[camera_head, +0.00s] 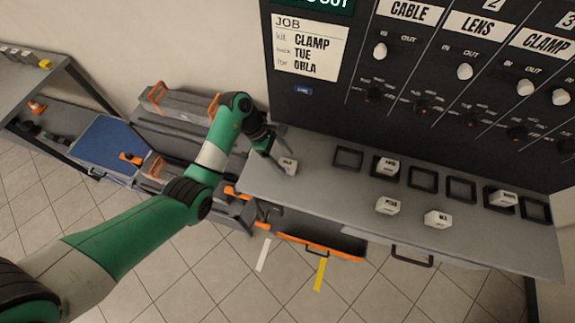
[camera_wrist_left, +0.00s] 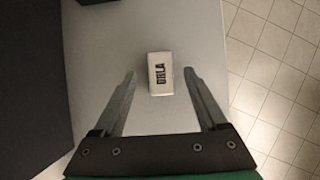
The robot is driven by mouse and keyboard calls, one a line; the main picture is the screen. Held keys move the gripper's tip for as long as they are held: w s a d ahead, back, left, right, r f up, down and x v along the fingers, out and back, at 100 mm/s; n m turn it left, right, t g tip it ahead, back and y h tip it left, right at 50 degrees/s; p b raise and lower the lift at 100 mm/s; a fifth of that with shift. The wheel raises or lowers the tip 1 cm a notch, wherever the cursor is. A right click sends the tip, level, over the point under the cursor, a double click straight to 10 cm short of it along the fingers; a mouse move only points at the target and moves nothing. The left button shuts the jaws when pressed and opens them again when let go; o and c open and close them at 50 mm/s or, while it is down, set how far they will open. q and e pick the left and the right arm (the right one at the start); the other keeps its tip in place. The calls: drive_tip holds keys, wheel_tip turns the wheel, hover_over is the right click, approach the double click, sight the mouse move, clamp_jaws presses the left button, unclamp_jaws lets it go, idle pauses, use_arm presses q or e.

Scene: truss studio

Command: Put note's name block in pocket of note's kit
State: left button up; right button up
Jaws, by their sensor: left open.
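The note (camera_head: 308,48) on the dark board reads JOB, kit CLAMP, back TUE, and a name that looks like ORLA or OBLA. A white block (camera_head: 289,166) stands at the left end of the grey bench; in the left wrist view the block (camera_wrist_left: 160,74) carries matching letters. My left gripper (camera_head: 279,163) is open over it, and the block sits just beyond and between the fingertips, not gripped. The CLAMP label (camera_head: 542,41) is at the board's right. Below that column are a pocket (camera_head: 537,210) that looks empty and one holding a block (camera_head: 503,198).
Other square pockets line the bench (camera_head: 310,187): one (camera_head: 348,159) is empty, another holds a block (camera_head: 388,167), and two (camera_head: 423,179) are empty between. Loose blocks (camera_head: 388,205) (camera_head: 438,219) lie in front. An orange-edged drawer (camera_head: 320,247) sits open below.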

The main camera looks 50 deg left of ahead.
use_arm(q)
drive_tip(key=x, duration=0.3)
drive_tip(key=shift+s, duration=0.1)
drive_tip(key=shift+c, duration=0.2)
drive_tip(key=shift+r, duration=0.1)
clamp_jaws()
